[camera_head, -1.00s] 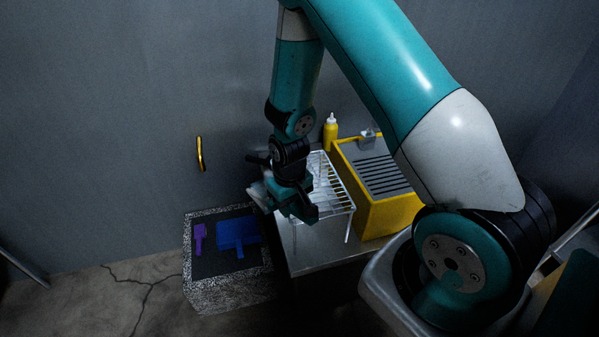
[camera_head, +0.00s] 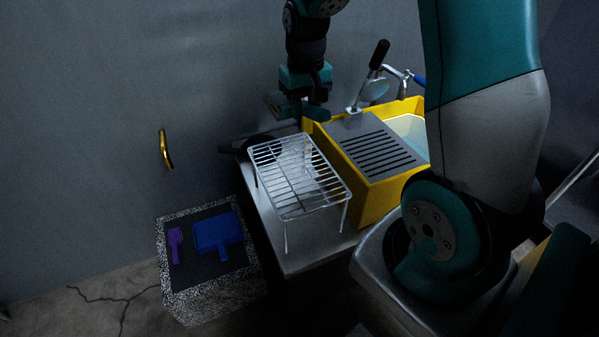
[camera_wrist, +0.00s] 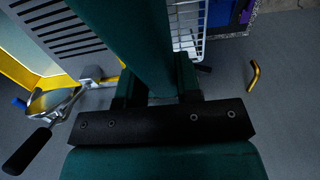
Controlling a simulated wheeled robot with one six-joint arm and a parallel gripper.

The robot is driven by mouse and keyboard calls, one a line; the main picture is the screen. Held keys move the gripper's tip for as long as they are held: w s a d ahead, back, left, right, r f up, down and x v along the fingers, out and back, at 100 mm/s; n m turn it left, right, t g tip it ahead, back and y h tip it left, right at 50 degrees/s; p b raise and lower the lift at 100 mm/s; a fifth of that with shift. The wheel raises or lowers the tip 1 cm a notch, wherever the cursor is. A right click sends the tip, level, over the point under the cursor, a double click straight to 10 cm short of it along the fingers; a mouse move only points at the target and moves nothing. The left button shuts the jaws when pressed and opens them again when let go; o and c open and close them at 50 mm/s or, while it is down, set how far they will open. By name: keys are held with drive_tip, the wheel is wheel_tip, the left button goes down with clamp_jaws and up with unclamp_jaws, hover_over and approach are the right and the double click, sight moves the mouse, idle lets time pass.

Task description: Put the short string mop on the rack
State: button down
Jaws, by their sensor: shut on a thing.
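My gripper (camera_head: 300,108) hangs at the back of the counter, behind the wire rack (camera_head: 300,180) and by the back left corner of the yellow bin. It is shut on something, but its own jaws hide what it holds. I cannot make out the short string mop in either view now. The silver wire rack stands on its legs on the counter, and its top looks empty. In the wrist view, my dark teal gripper (camera_wrist: 155,85) fills the middle, and part of the rack (camera_wrist: 188,28) shows beyond it.
The yellow bin (camera_head: 385,195) with a slotted grey cover (camera_head: 372,142) stands right of the rack. A black-handled tool (camera_head: 379,55) rises behind it. A dark pan-like thing (camera_head: 258,146) lies behind the rack. A speckled box (camera_head: 205,300) holds blue and purple tools.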

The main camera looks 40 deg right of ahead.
wheel_tip(320, 180, down, 18)
drive_tip(key=shift+f+p, duration=0.1)
drive_tip(key=shift+p, duration=0.5)
drive_tip(key=c, duration=0.8)
unclamp_jaws()
drive_tip(key=shift+f, duration=0.1)
drive_tip(key=s+a+r+n, duration=0.1)
drive_tip(key=a+r, duration=0.2)
drive_tip(key=r, duration=0.6)
drive_tip(key=a+r+n, duration=0.1)
drive_tip(key=a+r, duration=0.2)
drive_tip(key=r, duration=0.5)
drive_tip(key=s+a+r+n+y, duration=0.2)
drive_tip(key=s+a+r+n, duration=0.2)
drive_tip(key=s+a+r, duration=0.2)
drive_tip(key=s+a+r+n+y, duration=0.2)
drive_tip(key=s+a+r+n, duration=0.2)
drive_tip(key=s+a, duration=0.7)
wheel_tip(320, 180, up, 3)
drive_tip(key=shift+s+a+f+b, duration=0.25)
drive_tip(key=shift+s+b, duration=0.15)
drive_tip(key=shift+s, duration=0.4)
